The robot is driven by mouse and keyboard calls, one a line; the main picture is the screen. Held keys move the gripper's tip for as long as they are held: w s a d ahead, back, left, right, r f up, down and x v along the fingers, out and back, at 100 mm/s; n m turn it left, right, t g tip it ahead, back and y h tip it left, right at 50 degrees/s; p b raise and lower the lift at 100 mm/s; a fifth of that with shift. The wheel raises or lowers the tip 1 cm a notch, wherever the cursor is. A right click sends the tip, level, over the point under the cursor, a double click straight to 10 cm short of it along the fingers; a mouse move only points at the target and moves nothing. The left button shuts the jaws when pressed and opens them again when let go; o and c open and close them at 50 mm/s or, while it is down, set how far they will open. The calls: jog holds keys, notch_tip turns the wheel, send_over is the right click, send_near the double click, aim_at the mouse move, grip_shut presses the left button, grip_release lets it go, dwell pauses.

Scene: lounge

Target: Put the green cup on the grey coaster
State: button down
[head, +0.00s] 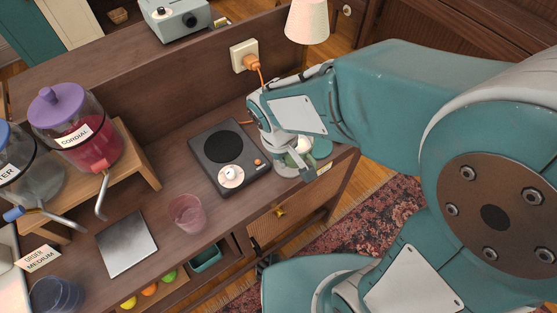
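My gripper (296,162) is over the right end of the wooden counter, beside the black device, with its fingers pointing down. A small pale green thing (303,145) shows partly between the gripper parts; it may be the green cup, but most of it is hidden. I cannot tell whether the fingers touch it. A flat grey square (126,243), which looks like the grey coaster, lies bare on the counter at the left front, well away from my gripper.
A black device with a knob (230,160) lies mid-counter. A pink translucent cup (187,213) stands between it and the grey square. Drink dispensers (78,135) on a wooden stand, a card (38,258) and a dark blue cup (55,295) are at left. An orange plug (251,62) trails a cord behind.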

aim_at(281, 169)
jog(key=w+f, duration=0.2)
jog(key=f, duration=0.1)
jog(key=shift+w, duration=0.25)
jog(key=shift+w+a+f, duration=0.2)
jog(key=shift+w+f, duration=0.1)
jog(key=shift+f, duration=0.1)
jog(key=f, duration=0.3)
jog(key=shift+w+a, duration=0.15)
jog(key=shift+a, duration=0.05)
jog(key=shift+d+f, duration=0.1)
jog(key=shift+f, duration=0.1)
jog(key=shift+f, duration=0.15)
jog(key=c, duration=0.8)
grip_release()
